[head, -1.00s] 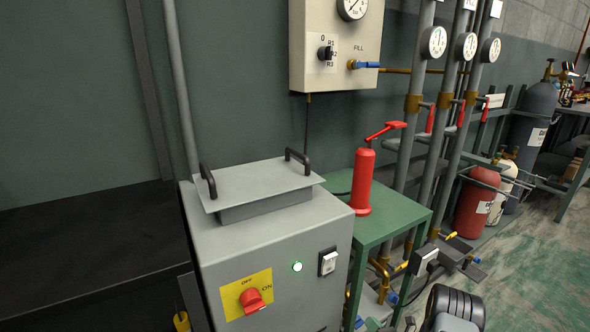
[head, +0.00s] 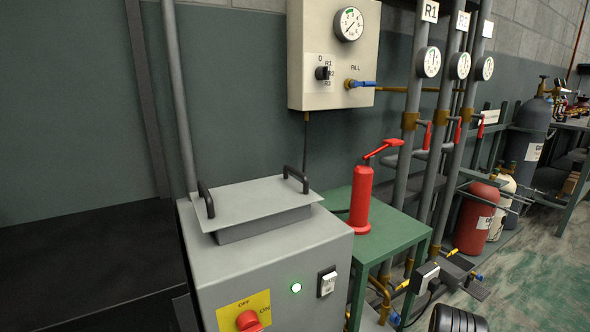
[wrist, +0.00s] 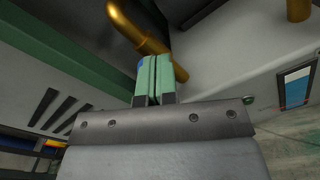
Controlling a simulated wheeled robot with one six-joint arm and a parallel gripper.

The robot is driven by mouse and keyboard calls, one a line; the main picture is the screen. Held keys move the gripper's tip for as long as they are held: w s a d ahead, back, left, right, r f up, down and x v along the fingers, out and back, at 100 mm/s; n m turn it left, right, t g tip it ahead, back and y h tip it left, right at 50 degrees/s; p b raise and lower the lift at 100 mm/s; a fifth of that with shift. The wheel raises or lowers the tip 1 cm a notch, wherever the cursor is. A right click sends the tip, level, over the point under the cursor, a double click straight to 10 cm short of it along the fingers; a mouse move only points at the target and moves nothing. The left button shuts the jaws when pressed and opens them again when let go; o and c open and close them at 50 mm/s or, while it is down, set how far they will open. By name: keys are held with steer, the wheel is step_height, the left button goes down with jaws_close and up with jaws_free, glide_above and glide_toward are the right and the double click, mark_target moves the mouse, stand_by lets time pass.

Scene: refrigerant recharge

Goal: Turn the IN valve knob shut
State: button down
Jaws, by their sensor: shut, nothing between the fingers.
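My gripper (wrist: 153,62) shows in the wrist view with its two green-tipped fingers together and nothing between them. A bent brass pipe (wrist: 140,28) runs just beyond the fingertips; I cannot tell whether they touch it. A small blue patch shows at the left edge of the fingertips, mostly hidden by them. I cannot make out a knob marked IN in either view. In the head view, a low grey unit with small yellow and blue handles (head: 427,276) stands on the floor right of the green table.
A grey cabinet (head: 250,272) with a red OFF/ON switch (head: 249,321) stands in front. A red hand pump (head: 361,200) stands on the green table (head: 405,185). Pipes with gauges and red levers rise behind. Gas cylinders (head: 474,218) stand at right, beside open floor.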

steer(key=shift+w+a+r+y, duration=0.3)
steer(key=shift+w+a+r, duration=0.1)
steer(key=shift+a+r, duration=0.2)
steer(key=shift+s+a+r+n+p, duration=0.15)
steer(key=shift+s+a+r+p, duration=0.1)
steer(key=shift+a, duration=0.15)
steer(key=shift+s+a+r+n+p, duration=0.15)
steer(key=shift+a+p, duration=0.1)
steer(key=shift+a, duration=0.15)
steer(key=shift+r, duration=0.3)
steer(key=p+v, duration=0.1)
steer(key=v, duration=0.5)
steer(key=shift+d+f, duration=0.15)
steer(key=shift+f, duration=0.05)
